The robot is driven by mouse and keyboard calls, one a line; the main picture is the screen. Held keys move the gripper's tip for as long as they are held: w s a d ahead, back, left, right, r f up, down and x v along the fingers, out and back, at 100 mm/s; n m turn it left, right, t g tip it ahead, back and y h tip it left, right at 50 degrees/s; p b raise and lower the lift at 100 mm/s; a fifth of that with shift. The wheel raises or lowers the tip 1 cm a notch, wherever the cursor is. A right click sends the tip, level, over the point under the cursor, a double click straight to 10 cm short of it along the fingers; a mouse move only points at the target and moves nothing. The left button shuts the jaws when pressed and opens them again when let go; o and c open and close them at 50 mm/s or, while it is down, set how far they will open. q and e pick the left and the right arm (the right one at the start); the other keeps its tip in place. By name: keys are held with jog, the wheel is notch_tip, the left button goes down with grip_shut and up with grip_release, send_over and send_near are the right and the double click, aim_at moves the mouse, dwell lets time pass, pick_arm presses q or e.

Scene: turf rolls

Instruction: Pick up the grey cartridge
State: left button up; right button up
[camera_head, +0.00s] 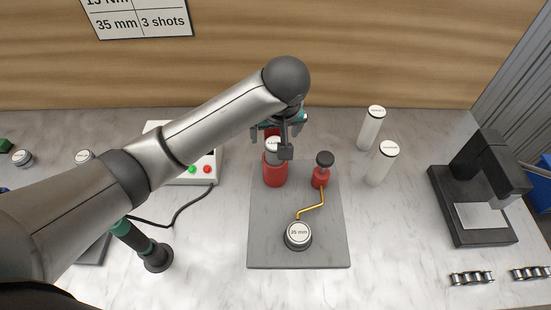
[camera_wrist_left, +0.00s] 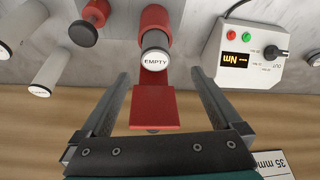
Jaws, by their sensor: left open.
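A grey cartridge (camera_wrist_left: 156,42) with a white end label reading "EMPTY" sits in a red holder (camera_wrist_left: 152,18). In the head view the cartridge's label end (camera_head: 273,144) shows above the red holder (camera_head: 275,170), partly hidden by my left arm. My left gripper (camera_head: 278,131) is at the holder's top, and its tips are hard to make out there. In the left wrist view the gripper (camera_wrist_left: 158,75) is open, with its fingers on either side of the red bracket and no visible grip on the cartridge. My right gripper is not in view.
The holder stands on a grey plate (camera_head: 265,245) with a red-based knob (camera_head: 322,170) and a round "35 mm" piece (camera_head: 298,235). Two pale labelled cylinders (camera_head: 371,130) (camera_head: 382,165) stand to the right. A black press (camera_head: 475,190) is at far right, a control box (camera_head: 195,165) at left.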

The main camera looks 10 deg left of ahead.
aim_at(275, 145)
pick_arm(q)
jog(key=x, duration=0.5)
jog(key=shift+w+f, duration=0.1)
jog(key=shift+d+x, duration=0.2)
jog(key=shift+x, duration=1.1)
jog(key=shift+d+x, duration=0.2)
jog(key=shift+x, duration=1.1)
jog(key=shift+w, duration=0.15)
grip_shut()
